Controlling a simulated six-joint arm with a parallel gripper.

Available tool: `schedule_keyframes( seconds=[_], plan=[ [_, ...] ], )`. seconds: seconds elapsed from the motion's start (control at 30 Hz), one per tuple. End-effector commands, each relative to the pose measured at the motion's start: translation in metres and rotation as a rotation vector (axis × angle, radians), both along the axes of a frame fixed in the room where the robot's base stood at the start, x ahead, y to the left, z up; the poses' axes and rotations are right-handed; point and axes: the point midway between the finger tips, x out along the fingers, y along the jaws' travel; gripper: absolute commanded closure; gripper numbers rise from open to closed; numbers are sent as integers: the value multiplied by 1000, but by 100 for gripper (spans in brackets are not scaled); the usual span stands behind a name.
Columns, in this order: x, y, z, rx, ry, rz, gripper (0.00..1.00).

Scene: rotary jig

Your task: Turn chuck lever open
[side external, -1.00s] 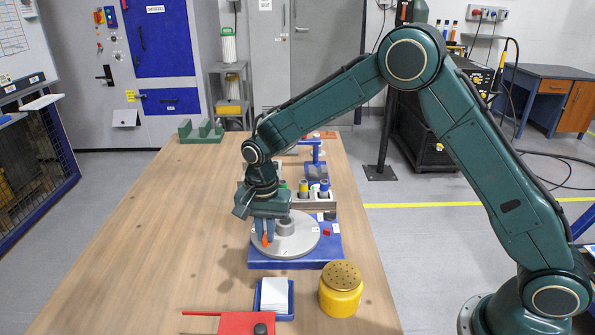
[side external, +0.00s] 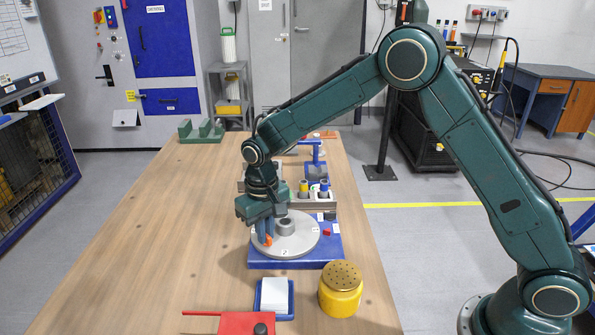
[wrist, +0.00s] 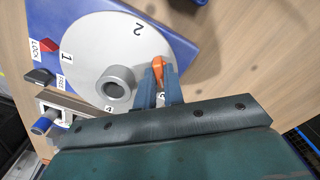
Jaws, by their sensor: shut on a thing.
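The orange chuck lever (wrist: 158,66) is beside the round grey chuck (wrist: 117,82) on the grey turntable disc (wrist: 88,45). My gripper (wrist: 159,87) has its two blue fingers shut on the lever, one on each side, with the orange end showing between and past them. In the side view, my gripper (side external: 265,233) points down at the left part of the disc (side external: 303,247), and the lever (side external: 268,241) shows at its fingertips. The chuck (side external: 285,227) stands just right of the fingers. The rest of the lever is hidden by the fingers.
The disc sits on a blue base (side external: 332,261) with a red piece (wrist: 48,46) near the LOCK label. A rack with several coloured pegs (side external: 322,200) stands behind it. A yellow pot (side external: 341,297) and blue tray (side external: 260,303) are in front. The table's left side is clear.

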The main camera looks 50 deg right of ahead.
Motion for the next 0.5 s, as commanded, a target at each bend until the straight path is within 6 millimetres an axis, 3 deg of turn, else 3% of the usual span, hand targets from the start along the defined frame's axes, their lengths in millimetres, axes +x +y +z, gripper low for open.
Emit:
schedule_keyframes(
  seconds=[0.5],
  plan=[
    [1, 0, 2, 1, -4, 93, 100]
  ],
)
